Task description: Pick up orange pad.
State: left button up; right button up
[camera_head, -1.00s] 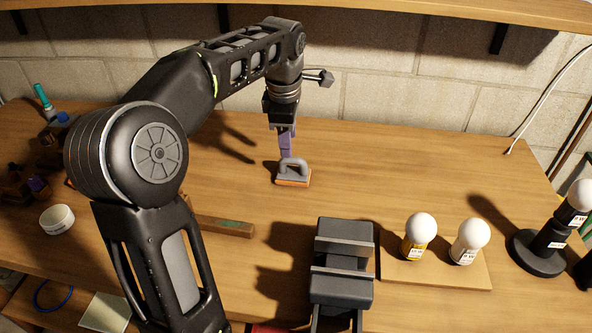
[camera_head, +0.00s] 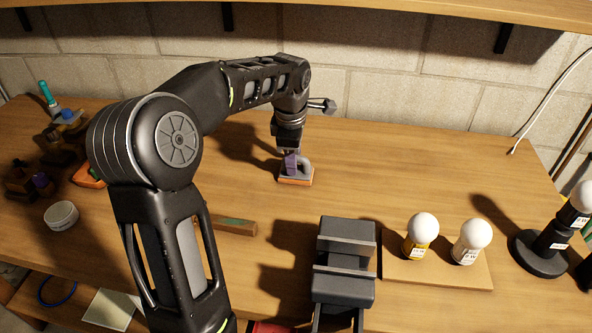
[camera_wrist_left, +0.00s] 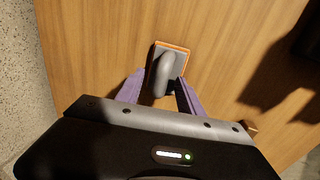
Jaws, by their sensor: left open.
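The orange pad (camera_head: 296,182) lies flat on the wooden table, under a grey block with a curved grey handle (camera_head: 305,164). In the left wrist view the orange pad (camera_wrist_left: 174,45) shows as a rim around the grey body. My left gripper (camera_head: 291,163) points down at the handle, with its purple fingers low beside it. In the left wrist view the open fingers of my left gripper (camera_wrist_left: 158,86) stand on either side of the handle's near part. I cannot tell whether they touch it. My right gripper is not in view.
A black vise (camera_head: 345,262) stands at the front middle. Right of it a wooden board (camera_head: 437,277) holds two bulbs. A wooden stick (camera_head: 234,226) and a white round container (camera_head: 61,216) lie left. The table right of the pad is clear.

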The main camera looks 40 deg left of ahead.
pick_arm(q)
jog(key=shift+f, duration=0.3)
dwell(0.4)
grip_shut()
dwell(0.4)
